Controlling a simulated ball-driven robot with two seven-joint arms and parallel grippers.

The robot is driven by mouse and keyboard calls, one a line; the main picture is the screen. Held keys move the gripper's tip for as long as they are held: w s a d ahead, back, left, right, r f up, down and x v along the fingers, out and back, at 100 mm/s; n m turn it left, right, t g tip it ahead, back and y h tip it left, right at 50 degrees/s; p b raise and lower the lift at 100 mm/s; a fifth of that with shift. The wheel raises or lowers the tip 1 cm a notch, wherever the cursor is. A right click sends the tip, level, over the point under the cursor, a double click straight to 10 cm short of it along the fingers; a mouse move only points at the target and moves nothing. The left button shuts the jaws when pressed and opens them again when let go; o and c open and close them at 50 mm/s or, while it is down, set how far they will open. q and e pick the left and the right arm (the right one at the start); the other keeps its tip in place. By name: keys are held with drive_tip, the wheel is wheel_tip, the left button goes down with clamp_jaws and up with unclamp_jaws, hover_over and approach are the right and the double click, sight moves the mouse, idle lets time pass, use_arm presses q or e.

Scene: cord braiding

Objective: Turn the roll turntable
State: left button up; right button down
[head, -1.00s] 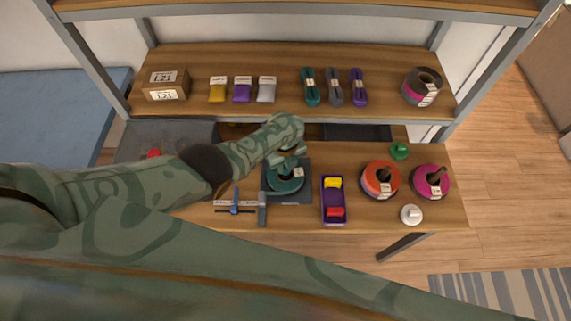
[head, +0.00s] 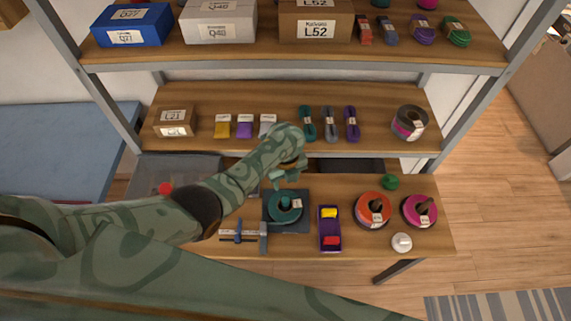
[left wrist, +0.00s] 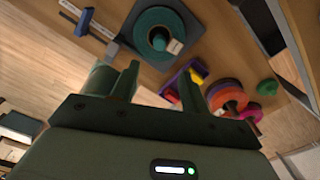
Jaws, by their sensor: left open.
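The roll turntable (head: 304,222) is a dark square base on the lower wooden shelf. A teal roll (head: 284,212) with a white label lies on it. My right gripper is out of view.
A blue and grey clamp-like tool (head: 240,237) lies left of the turntable. A purple tray (head: 329,229) with yellow and red pieces is on its right. An orange roll (head: 366,215), a magenta roll (head: 412,215), a green knob (head: 390,182) and a white knob (head: 401,242) stand farther right. A stocked shelf (head: 380,145) hangs above.

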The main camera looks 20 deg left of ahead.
use_arm(q)
wheel_tip(320, 180, up, 4)
drive_tip(key=shift+f+p, duration=0.2)
drive_tip(key=shift+p, duration=0.25)
